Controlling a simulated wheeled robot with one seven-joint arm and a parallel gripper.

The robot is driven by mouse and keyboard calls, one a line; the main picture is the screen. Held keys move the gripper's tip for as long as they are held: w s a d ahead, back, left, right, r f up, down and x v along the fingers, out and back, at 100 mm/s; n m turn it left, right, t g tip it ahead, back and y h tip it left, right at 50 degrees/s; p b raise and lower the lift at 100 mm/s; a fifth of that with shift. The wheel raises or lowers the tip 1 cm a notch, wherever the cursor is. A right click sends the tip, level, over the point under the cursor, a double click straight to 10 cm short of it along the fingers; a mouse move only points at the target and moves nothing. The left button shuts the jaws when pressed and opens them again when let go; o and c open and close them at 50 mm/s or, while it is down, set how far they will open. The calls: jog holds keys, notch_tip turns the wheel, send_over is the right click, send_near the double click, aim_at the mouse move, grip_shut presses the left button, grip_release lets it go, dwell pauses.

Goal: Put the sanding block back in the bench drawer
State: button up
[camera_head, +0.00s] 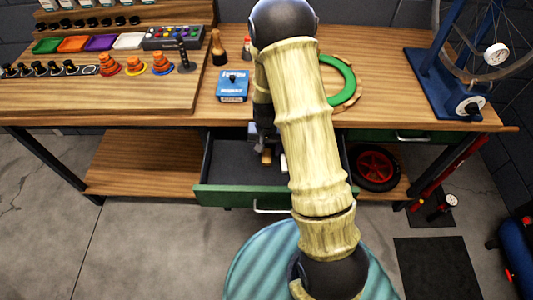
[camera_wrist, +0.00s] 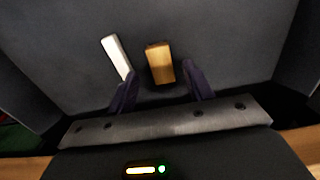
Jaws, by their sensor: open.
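A tan block (camera_wrist: 160,63), which looks like the sanding block, lies in the open bench drawer; it also shows in the head view (camera_head: 266,157). My gripper (camera_wrist: 160,76) is open inside the drawer, with the block between and just beyond its fingertips. I see no finger clearly touching it. The green-fronted drawer (camera_head: 230,196) is pulled out beneath the bench, its dark floor visible. In the head view my arm hides the drawer's right part.
A white bar (camera_wrist: 116,56) lies tilted beside the left finger. The wooden bench top (camera_head: 195,105) carries a blue box (camera_head: 233,86), a green ring (camera_head: 345,83) and a blue wheel stand (camera_head: 445,88). A red wheel (camera_head: 374,167) sits on the lower shelf right of the drawer.

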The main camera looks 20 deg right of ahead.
aim_at(267, 158)
notch_tip(267, 158, up, 8)
dwell(0.5)
jog(key=s+a+r+n+t, duration=0.1)
jog(key=s+r+n+t, duration=0.1)
jog(key=s+r, duration=0.8)
jog(key=s+n, duration=0.1)
jog(key=s, duration=0.3)
jog(key=shift+a+r+n+t, duration=0.2)
jog(key=shift+r+n+t, duration=0.1)
jog(key=shift+r, duration=0.1)
jog(key=shift+c, duration=0.4)
